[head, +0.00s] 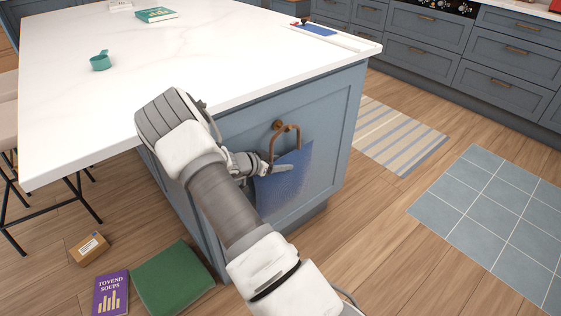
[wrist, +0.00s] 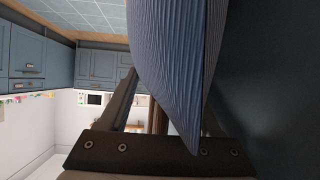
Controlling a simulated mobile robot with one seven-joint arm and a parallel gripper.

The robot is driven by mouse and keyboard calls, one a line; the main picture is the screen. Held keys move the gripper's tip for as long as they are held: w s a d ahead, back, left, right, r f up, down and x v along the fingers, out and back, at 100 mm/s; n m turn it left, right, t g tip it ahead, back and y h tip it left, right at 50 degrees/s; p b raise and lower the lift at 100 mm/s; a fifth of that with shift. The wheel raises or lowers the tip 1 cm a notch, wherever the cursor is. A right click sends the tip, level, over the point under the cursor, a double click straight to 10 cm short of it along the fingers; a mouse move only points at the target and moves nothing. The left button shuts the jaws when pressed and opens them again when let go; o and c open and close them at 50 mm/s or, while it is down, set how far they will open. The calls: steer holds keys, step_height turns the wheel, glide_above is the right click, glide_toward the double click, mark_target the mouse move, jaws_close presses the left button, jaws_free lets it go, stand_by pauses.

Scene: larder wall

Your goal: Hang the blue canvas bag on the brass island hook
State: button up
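The blue canvas bag (head: 293,180) hangs flat near the end panel of the island, its brown strap loop (head: 299,138) standing up above it. The brass island hook (head: 278,125) is on the upper part of that panel. The top of the strap meets the hook; it looks looped there, but I cannot tell exactly how it sits. My gripper (head: 284,168) is at the bag's upper left. In the wrist view the bag (wrist: 180,60) comes down between my fingers (wrist: 165,105), which stand wide apart. The bag hides most of the right finger.
The white island top (head: 200,50) bears a teal cup (head: 100,60), a green book (head: 156,15) and a blue item at the right. Striped (head: 395,135) and tiled rugs (head: 495,220) lie right.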

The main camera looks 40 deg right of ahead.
steer(key=o, duration=0.3)
steer(key=shift+d+r, duration=0.1)
steer(key=p+v, duration=0.5)
steer(key=v, duration=1.2)
steer(key=shift+a+p, duration=0.3)
steer(key=shift+p, duration=0.1)
